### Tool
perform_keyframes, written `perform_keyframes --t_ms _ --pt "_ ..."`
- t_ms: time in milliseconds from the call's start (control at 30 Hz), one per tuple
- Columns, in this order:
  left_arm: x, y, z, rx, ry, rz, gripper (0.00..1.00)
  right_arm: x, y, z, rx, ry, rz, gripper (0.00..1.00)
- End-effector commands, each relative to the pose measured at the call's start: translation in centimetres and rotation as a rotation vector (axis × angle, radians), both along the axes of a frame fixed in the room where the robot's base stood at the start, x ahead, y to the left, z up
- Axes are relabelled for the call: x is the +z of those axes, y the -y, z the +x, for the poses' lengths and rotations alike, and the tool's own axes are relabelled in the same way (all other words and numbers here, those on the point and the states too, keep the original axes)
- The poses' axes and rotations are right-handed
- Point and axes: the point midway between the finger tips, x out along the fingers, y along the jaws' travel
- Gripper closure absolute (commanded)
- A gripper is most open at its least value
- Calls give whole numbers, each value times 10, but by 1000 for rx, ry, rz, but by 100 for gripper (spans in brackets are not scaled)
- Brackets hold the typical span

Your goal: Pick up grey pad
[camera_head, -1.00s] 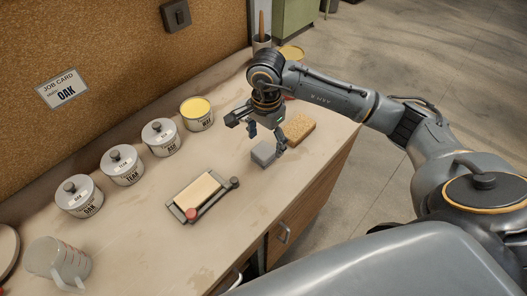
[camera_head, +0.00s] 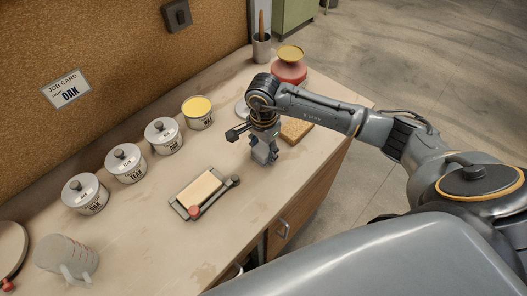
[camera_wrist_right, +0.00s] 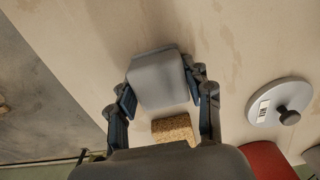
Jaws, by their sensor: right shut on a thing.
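The grey pad (camera_wrist_right: 160,80) sits between the fingers of my right gripper in the right wrist view, with a finger against each side. In the head view my right gripper (camera_head: 265,155) points down at the bench and is shut on the pad (camera_head: 263,156), which is mostly hidden by the fingers. I cannot tell whether the pad touches the bench top or is just above it. My left gripper is not in view.
A tan sponge block (camera_head: 296,131) lies just right of the gripper. The press with a pale veneer sheet (camera_head: 201,187) is to its lower left. Several labelled tins, one with yellow contents (camera_head: 197,108), line the wall. A red container (camera_head: 289,70) stands behind. The front bench (camera_head: 235,235) is clear.

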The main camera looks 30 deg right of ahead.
Motion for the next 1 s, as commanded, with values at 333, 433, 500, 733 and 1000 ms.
perform_keyframes --t_ms 333,433,500,733,1000 --pt "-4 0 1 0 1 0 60 4 0 1 0 1 -1 82" --pt "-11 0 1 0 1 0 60 11 0 1 1 4 -1 82" --pt "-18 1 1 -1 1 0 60 21 0 2 1 6 0 82" --pt "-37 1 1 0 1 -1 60 73 -33 -18 8 9 2 82" --pt "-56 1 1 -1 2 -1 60 111 -87 -50 7 6 1 82"
